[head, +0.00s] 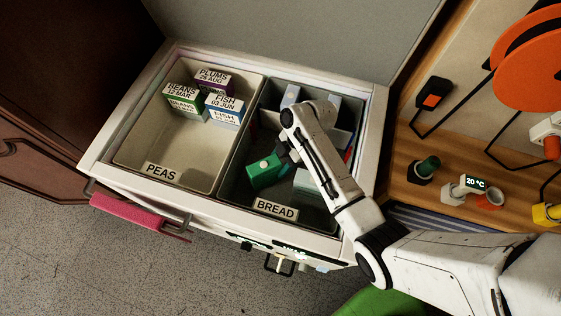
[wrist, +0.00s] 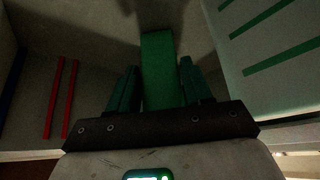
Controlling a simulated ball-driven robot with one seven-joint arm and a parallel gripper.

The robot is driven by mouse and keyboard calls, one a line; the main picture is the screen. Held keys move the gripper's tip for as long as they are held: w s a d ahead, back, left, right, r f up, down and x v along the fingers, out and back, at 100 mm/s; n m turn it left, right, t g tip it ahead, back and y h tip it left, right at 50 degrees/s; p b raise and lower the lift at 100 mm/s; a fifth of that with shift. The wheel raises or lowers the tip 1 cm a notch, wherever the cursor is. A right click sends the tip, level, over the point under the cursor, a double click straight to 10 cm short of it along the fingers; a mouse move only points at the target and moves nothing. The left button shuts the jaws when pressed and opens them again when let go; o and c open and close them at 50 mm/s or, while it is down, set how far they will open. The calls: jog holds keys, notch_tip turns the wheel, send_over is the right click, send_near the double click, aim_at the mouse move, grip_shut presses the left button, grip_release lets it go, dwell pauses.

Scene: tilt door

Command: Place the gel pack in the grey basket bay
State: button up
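The grey basket bay (head: 240,185), labelled BREAD, is the right-hand bay of the open chest. A green block (head: 265,171) with a small white spot, probably the gel pack, is tilted in its left part. My gripper (head: 287,153) reaches down into this bay beside the block's upper right end; its fingers are mostly hidden by my arm. In the wrist view the green block (wrist: 161,75) lies between the two dark green fingers of my gripper (wrist: 160,80), which look closed against its sides. I cannot see whether the block touches the bay floor.
The beige PEAS bay (head: 150,140) holds purple, green and blue labelled boxes at its back; its front is bare. Pale boxes (head: 335,108) stand at the grey bay's back, and a pale item (head: 305,182) lies near its front. A wooden counter (head: 420,190) is at right.

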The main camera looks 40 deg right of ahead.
jog(key=shift+o, duration=0.7)
jog(key=v, duration=1.2)
jog(key=shift+w+a, duration=0.1)
